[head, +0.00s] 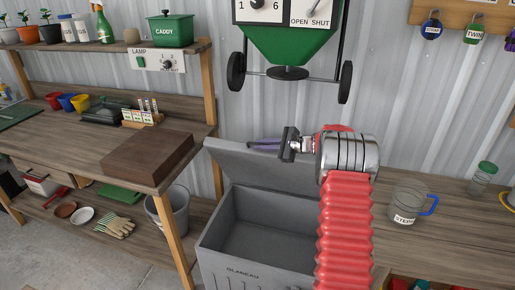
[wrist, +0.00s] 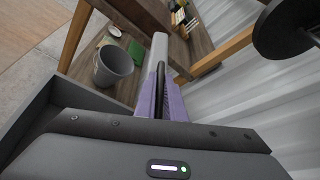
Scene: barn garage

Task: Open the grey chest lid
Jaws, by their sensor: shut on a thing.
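The grey chest (head: 243,272) stands in the middle of the head view, with its dark inside showing from above. Its grey lid (head: 250,168) is tilted up and back at the rear of the chest, near the metal wall. My gripper (head: 265,143) is at the upper edge of the lid, its purple fingers shut on it. In the wrist view the two purple fingers (wrist: 161,98) close on the lid's edge strip (wrist: 160,48). My arm hides the right part of the chest and lid.
A wooden bench (head: 60,140) with a brown block (head: 148,160) stands at the left. A grey bucket (head: 172,212) is beside the chest. A green wheeled spreader (head: 288,45) hangs above the lid. A clear jug (head: 408,203) stands on the right bench.

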